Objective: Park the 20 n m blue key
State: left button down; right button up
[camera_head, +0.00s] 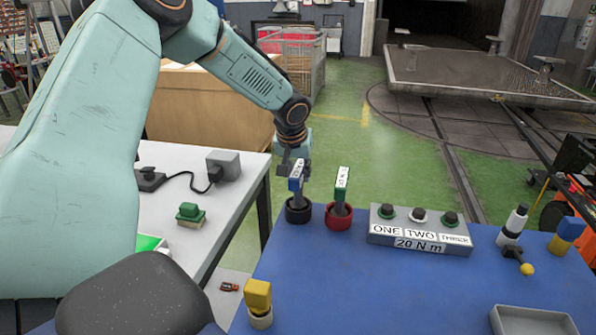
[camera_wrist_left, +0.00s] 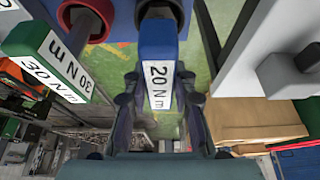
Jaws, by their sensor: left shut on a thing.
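The blue key (camera_head: 296,184) has a white label. In the left wrist view the label on the blue key (camera_wrist_left: 157,85) reads 20 N m. My left gripper (camera_head: 292,168) is shut on its head, with a finger on each side in the wrist view (camera_wrist_left: 160,108). The key stands nearly upright, its lower end at the mouth of a black round holder (camera_head: 298,214). How deep it sits is hard to tell. Beside it a green key (camera_head: 342,183), labelled 30 N m in the wrist view (camera_wrist_left: 48,62), stands in a red holder (camera_head: 338,221). My right gripper is not in view.
A yellow-topped piece (camera_head: 258,298) is front left, a grey tray (camera_head: 535,322) front right. The table's middle is clear.

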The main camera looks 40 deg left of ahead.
pick_arm(q)
jog(key=shift+f, duration=0.35)
jog(key=c, duration=1)
grip_release()
jog(key=v, duration=1.2)
jog(key=shift+s+d, duration=0.1)
jog(key=shift+f, duration=0.1)
